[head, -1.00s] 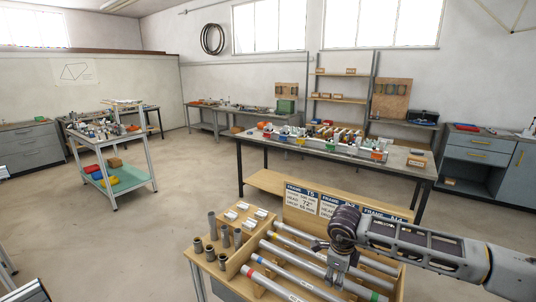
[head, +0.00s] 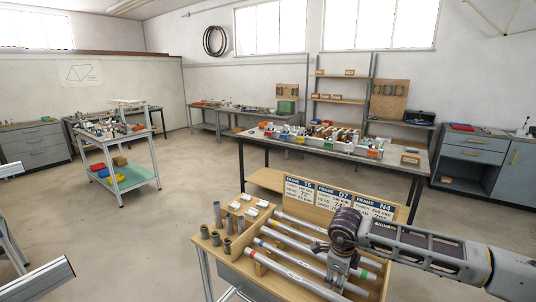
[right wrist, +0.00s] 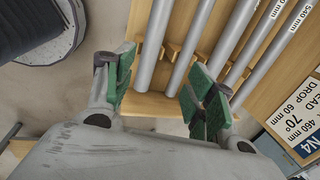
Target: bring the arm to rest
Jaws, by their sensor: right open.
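My right gripper (head: 336,282) hangs from the arm that comes in from the right, above the tubes of the wooden rack (head: 262,262). In the right wrist view its green-padded fingers (right wrist: 160,88) are spread, with nothing held between them. Beyond them lie the wooden end of the rack (right wrist: 155,104) and several grey tubes (right wrist: 154,45). In the head view the tubes (head: 283,262) lie side by side, some with coloured bands. My right arm hides part of the rack. My left gripper does not show.
Label cards (head: 333,199) stand along the rack's back, close to my right wrist. Upright sockets (head: 217,214) stand at its left. Silver beams (head: 38,280) cross the left edge. A long workbench (head: 400,163) stands behind. Open floor (head: 130,240) lies left of the rack.

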